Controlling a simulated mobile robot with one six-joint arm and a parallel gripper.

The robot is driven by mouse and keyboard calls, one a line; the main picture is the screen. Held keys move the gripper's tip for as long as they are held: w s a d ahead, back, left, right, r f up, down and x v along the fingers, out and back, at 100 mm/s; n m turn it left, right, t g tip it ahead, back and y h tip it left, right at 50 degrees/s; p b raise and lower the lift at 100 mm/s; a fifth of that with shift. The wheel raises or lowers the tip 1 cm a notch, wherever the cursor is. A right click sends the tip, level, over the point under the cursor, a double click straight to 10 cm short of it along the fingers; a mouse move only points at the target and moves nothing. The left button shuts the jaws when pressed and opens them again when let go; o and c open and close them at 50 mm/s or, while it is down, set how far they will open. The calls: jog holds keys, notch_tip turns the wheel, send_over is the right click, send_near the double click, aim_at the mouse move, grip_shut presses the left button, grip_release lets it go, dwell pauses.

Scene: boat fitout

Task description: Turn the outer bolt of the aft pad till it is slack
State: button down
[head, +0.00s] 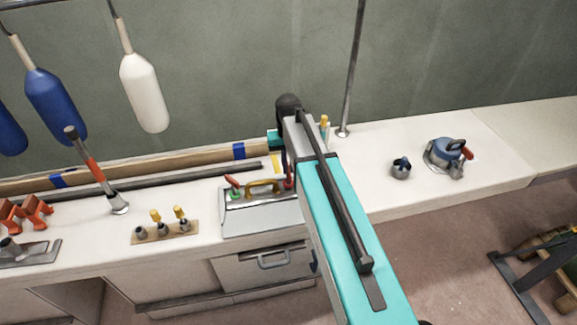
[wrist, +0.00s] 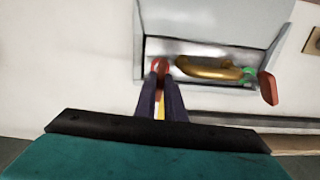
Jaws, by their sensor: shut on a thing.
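My gripper (wrist: 160,80) is pointed down at one end of a shallow grey tray-like fitting (wrist: 215,50) on the counter. Its dark fingers are close together on a small red ring-like piece (wrist: 160,64). The red piece also shows in the head view (head: 289,178), partly behind my arm. A brass, handle-shaped part (wrist: 205,68) lies beside it. At the far end of the brass part is a green piece (wrist: 249,74) with a red-handled lever (wrist: 268,88). I cannot tell which piece is the outer bolt; the grip point is partly hidden by the fingers.
A dark rail (head: 180,178) runs behind the fitting.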

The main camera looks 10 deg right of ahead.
jog(key=shift+s+f, duration=0.1)
jog(key=shift+f, duration=0.05)
jog(key=c, duration=1.8)
grip_release()
jog(key=shift+c, duration=0.2)
jog(key=shift+r, duration=0.25)
notch_tip(320, 180, up, 13)
jog(key=b, duration=0.2)
jog(key=shift+r, duration=0.2)
